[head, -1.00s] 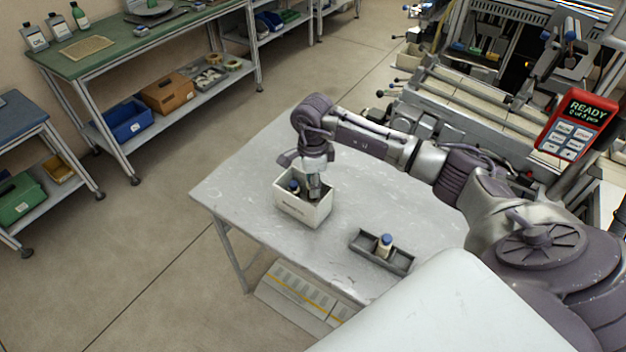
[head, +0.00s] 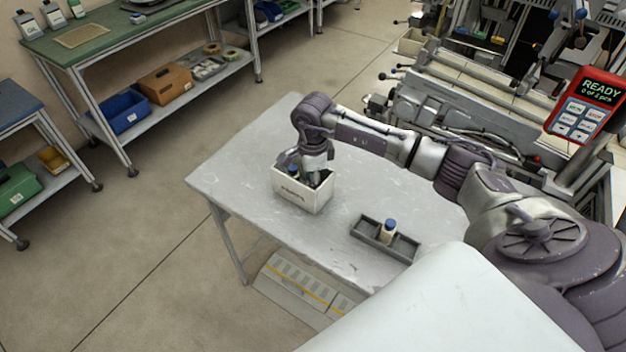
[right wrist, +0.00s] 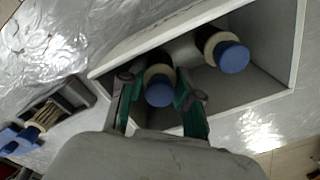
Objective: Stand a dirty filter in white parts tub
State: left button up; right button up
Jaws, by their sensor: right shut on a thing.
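The white parts tub (head: 303,197) stands on the grey table; its wall (right wrist: 292,40) also shows in the right wrist view. My right gripper (right wrist: 160,95) reaches down into the tub, shut on a blue-capped filter (right wrist: 158,75) with a pale collar. In the head view the right gripper (head: 317,178) hides most of that filter. A second blue-capped filter (right wrist: 232,56) is in the tub beside the held one; its cap (head: 293,170) shows at the tub's back left. The tub floor under the held filter is hidden. My left gripper is out of view.
A dark grey tray (head: 405,248) with an upright blue-capped filter (head: 389,230) lies to the tub's right on the table (head: 240,170). The table is clear left of the tub. A machine with a red control panel (head: 585,105) stands behind at right.

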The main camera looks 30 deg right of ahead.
jog(key=o, duration=1.2)
jog(key=shift+r, duration=0.1)
notch_tip(320, 180, up, 12)
jog(key=shift+f, duration=0.1)
